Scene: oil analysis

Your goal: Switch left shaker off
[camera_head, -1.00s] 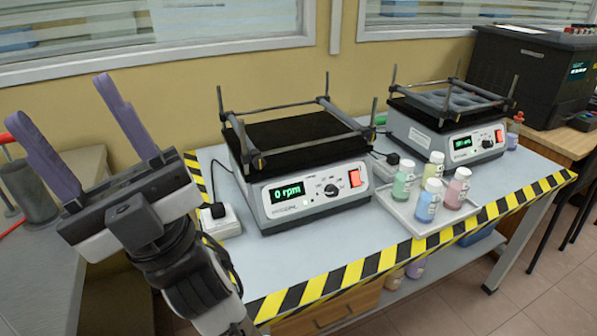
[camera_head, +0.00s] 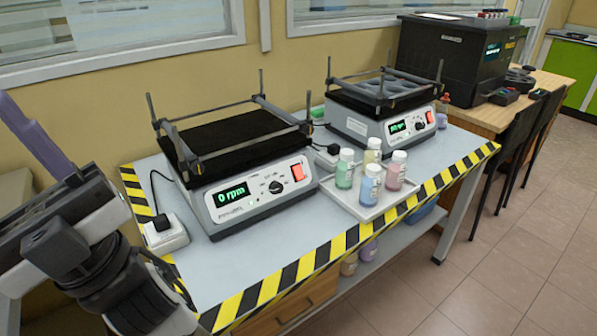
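The left shaker (camera_head: 247,199) stands on the table with an empty black platform framed by grey rods. Its green display (camera_head: 231,194) reads 0 rpm. A dark knob (camera_head: 275,187) sits right of the display, and a red rocker switch (camera_head: 297,172) is at the right end of the front panel. I cannot tell which way the switch is tipped. My gripper (camera_head: 20,150) is at the left edge, left of the shaker and apart from it. One purple finger shows; the other is out of the picture, so its opening is not visible.
A second shaker (camera_head: 392,127) stands farther right. A white tray (camera_head: 345,201) with several capped bottles sits in front of it. A white power socket (camera_head: 166,235) lies left of the left shaker. A dark machine (camera_head: 452,60) stands at the back right.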

